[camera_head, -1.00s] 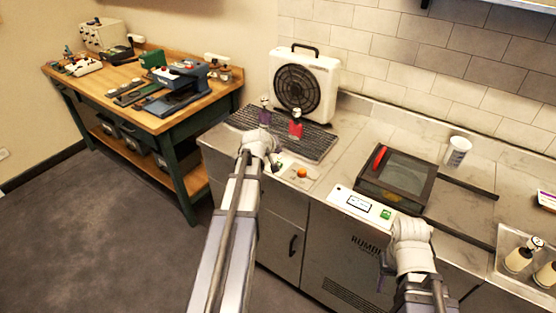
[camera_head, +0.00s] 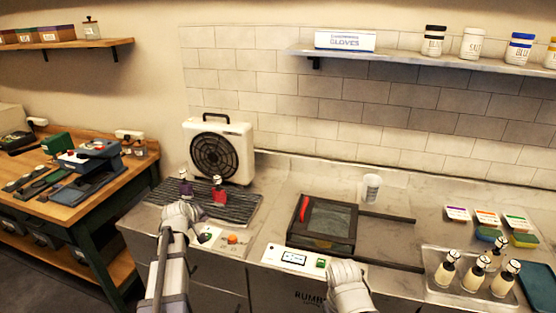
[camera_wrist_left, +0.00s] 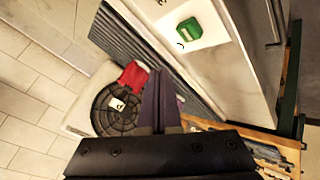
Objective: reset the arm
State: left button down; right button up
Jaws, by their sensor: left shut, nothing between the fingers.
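My left arm comes in from the lower left, with its pale wrist (camera_head: 182,220) at the front edge of the counter, just before the ribbed mat. In the left wrist view my left gripper (camera_wrist_left: 161,98) has its fingers together, with nothing seen between them. My right arm's pale wrist (camera_head: 347,288) is at the bottom centre, before the control panel; its fingers are hidden. A purple bottle (camera_head: 186,190) and a red bottle (camera_head: 219,194) stand beyond the left wrist. The red bottle also shows in the left wrist view (camera_wrist_left: 133,77).
A white box fan (camera_head: 219,153) stands behind the mat (camera_head: 245,206). A dark framed screen (camera_head: 327,223) lies mid-counter. A tray (camera_head: 440,286) with several pale bottles is at right. A wooden workbench (camera_head: 92,203) is at left, and a shelf (camera_head: 400,60) hangs above.

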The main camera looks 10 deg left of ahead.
pick_arm(q)
jog(key=d+m, duration=0.1)
jog(key=d, duration=0.2)
jog(key=s+d+f+m+g+h, duration=0.1)
jog(key=d, duration=0.3)
jog(key=s+d+f+m, duration=0.1)
jog(key=d, duration=0.3)
jog(key=shift+s+f+g+h, duration=0.1)
jog(key=shift+f+g+h, duration=0.05)
jog(key=shift+g+h, duration=0.2)
jog(key=s+d+f+m+g, duration=0.25)
jog(key=s+d, duration=0.35)
jog(key=d, duration=0.4)
jog(key=s+d+f+m+g, duration=0.1)
jog(key=s+d+m+g, duration=0.25)
jog(key=s+d, duration=0.45)
jog(key=s+d+m+g+y, duration=0.2)
jog(key=s+d+m, duration=0.3)
jog(key=s, duration=0.5)
jog(key=d, duration=0.2)
jog(key=shift+d+f, duration=0.3)
jog(key=shift+f, duration=0.05)
dwell(3.2)
